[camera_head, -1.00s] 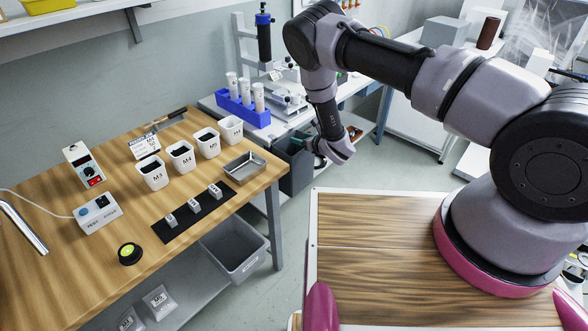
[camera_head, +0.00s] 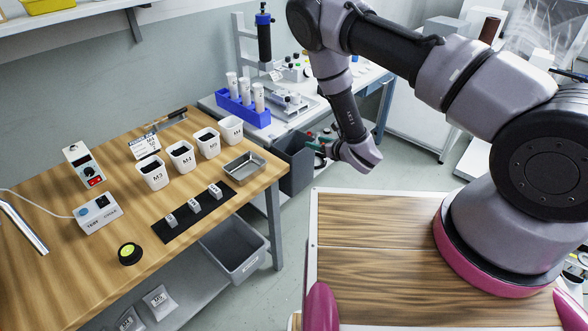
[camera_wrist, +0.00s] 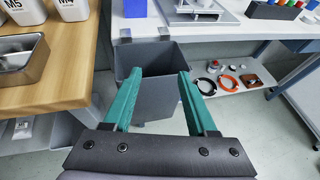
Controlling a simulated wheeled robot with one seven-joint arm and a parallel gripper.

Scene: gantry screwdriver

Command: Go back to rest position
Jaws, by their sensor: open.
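My gripper (camera_head: 318,147) is raised in front of the workbenches, with its green fingers pointing left in the head view. In the wrist view my gripper (camera_wrist: 160,90) is open, with two green fingers spread apart and nothing between them. Beyond and below the fingers is a grey bin (camera_wrist: 160,65) hanging at the edge of the white bench. The same grey bin (camera_head: 292,165) shows left of the gripper in the head view. I see no contact between the fingers and anything.
A wooden table (camera_head: 75,255) at left holds white labelled cups (camera_head: 180,157), a metal tray (camera_head: 244,167) and a black mat (camera_head: 183,232). The white bench (camera_head: 275,130) holds a blue tube rack (camera_head: 240,108) and a gantry screwdriver (camera_head: 264,38). Floor between is clear.

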